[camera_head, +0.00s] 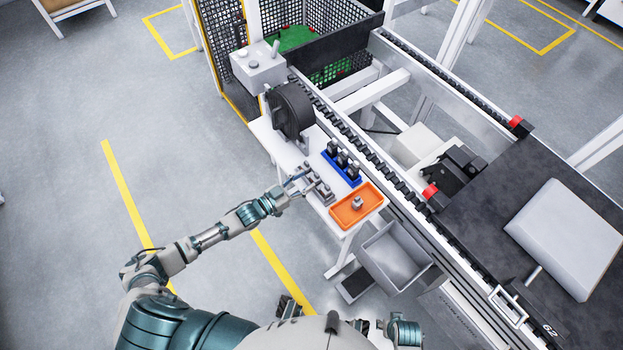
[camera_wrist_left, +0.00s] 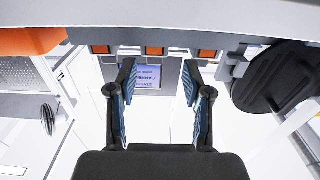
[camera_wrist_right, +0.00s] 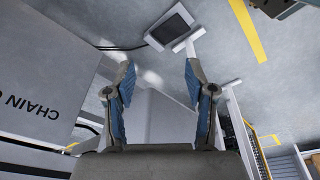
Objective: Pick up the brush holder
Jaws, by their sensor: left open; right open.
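My left gripper (camera_head: 299,182) is at the near edge of the white table (camera_head: 284,150). In the left wrist view its fingers (camera_wrist_left: 158,68) are open with nothing between them. Grey metal parts (camera_head: 323,193) lie just right of it. An orange tray (camera_head: 369,208) holds one small grey metal part (camera_head: 357,203). A blue rack (camera_head: 331,159) holds several dark upright pieces. I cannot tell which of these is the brush holder. My right gripper (camera_wrist_right: 160,70) is open and empty, away from the table.
A black round housing (camera_head: 289,109) stands at the table's far end. The conveyor rail (camera_head: 355,137) runs along the table's right side. A grey bin (camera_head: 395,256) is below the orange tray. The floor to the left is clear.

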